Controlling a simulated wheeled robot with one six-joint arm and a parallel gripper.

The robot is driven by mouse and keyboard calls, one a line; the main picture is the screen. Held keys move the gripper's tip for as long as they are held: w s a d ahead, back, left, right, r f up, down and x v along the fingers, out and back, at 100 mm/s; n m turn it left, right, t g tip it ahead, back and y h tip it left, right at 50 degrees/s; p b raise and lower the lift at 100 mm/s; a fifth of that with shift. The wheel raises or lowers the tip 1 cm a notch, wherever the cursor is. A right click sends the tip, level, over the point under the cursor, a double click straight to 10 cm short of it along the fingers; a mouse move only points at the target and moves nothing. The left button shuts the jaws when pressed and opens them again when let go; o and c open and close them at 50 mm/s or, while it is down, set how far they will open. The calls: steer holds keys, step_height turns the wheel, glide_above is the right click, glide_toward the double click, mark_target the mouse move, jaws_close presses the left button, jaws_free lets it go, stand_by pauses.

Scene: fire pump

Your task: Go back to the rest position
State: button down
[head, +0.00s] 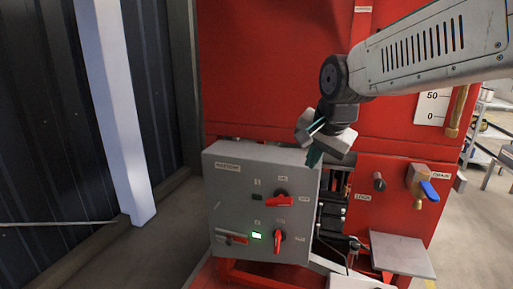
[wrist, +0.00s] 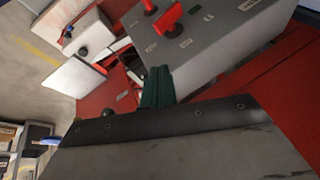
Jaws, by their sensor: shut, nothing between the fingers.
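My gripper (head: 314,156) is at the upper right corner of the grey control box (head: 228,205) in the head view, with its dark green fingers pointing down. The fingers are shut and hold nothing. In the wrist view the green fingers (wrist: 157,87) show together in front of the grey box (wrist: 215,40). I cannot tell whether they touch the box. My arm reaches in from the upper right. The box carries two red rotary switches, an upper one (head: 277,198) and a lower one (head: 278,241), and a lit green lamp (head: 256,236).
The red pump housing (head: 265,70) stands behind the box. A valve with a blue lever (head: 429,191) and a pale flat plate (head: 400,254) are to the right. A white post (head: 115,110) stands at left. Open floor (head: 160,250) lies left of the box.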

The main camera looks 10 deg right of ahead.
steer(key=s+d+f+n+g, duration=0.1)
steer(key=s+f+n+g, duration=0.1)
steer(key=s, duration=1)
steer(key=s+f+n+g, duration=0.2)
steer(key=s+f+n, duration=0.3)
steer(key=s, duration=0.6)
steer(key=shift+s+d+n, duration=0.4)
steer(key=shift+n, duration=0.7)
steer(key=c, duration=2)
jaws_free()
steer(key=shift+s, duration=0.2)
steer(key=o, duration=0.5)
steer(key=shift+r, duration=0.15)
steer(key=shift+o, duration=0.5)
